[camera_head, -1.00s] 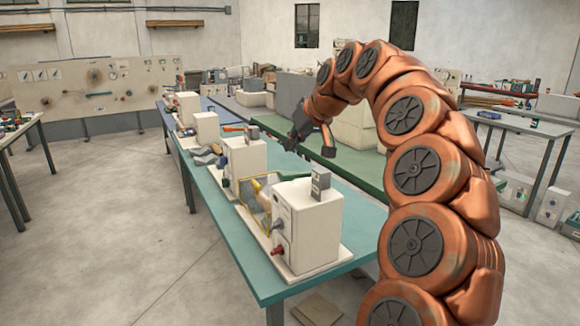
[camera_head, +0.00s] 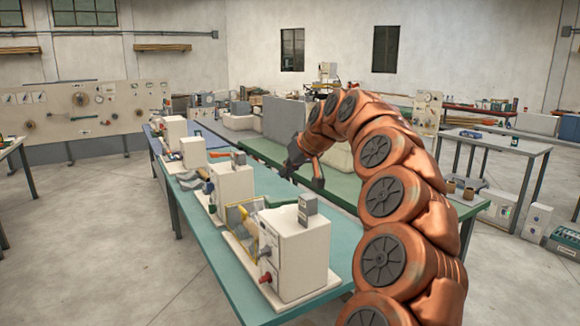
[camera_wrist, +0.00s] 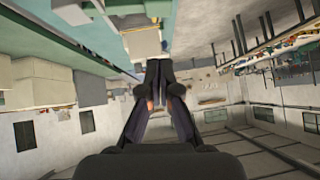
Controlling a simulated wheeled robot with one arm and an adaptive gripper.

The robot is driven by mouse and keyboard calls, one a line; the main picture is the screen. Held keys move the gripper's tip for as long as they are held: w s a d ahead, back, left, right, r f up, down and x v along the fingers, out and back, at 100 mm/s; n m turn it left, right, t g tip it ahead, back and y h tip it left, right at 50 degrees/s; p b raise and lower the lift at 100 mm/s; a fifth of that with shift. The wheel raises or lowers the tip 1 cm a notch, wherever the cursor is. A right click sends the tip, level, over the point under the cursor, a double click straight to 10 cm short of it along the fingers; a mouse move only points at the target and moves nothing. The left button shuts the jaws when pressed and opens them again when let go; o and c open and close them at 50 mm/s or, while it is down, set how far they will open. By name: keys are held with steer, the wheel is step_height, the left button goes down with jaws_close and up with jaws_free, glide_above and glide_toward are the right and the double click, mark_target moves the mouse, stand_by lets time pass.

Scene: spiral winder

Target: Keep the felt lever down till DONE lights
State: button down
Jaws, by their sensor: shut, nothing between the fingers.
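Several cream winder machines stand in a row on a teal bench (camera_head: 200,245). The nearest machine (camera_head: 295,262) has a red knob and a dark blue knob on its front, a yellow-framed clear guard (camera_head: 240,218) at its left and a small grey display box (camera_head: 308,207) on top. I cannot pick out the felt lever or a lit DONE lamp at this size. My gripper (camera_head: 287,171) is raised behind the nearest machine in the picture, apart from the machines. In the wrist view my gripper (camera_wrist: 160,66) is shut and empty, its fingertips together.
A green bench (camera_head: 265,155) runs behind the teal one. A grey table (camera_head: 490,143) stands at the right and a pegboard panel (camera_head: 85,118) at the back left. The floor (camera_head: 90,240) left of the teal bench is clear.

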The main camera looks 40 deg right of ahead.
steer(key=p, duration=0.2)
glide_above(277, 202)
step_height(277, 202, down, 4)
steer(key=shift+w+d+f, duration=0.1)
steer(key=shift+d, duration=0.05)
steer(key=shift+f, duration=0.7)
steer(key=shift+a+f+p, duration=0.2)
steer(key=shift+f+p, duration=0.3)
steer(key=shift+f, duration=0.75)
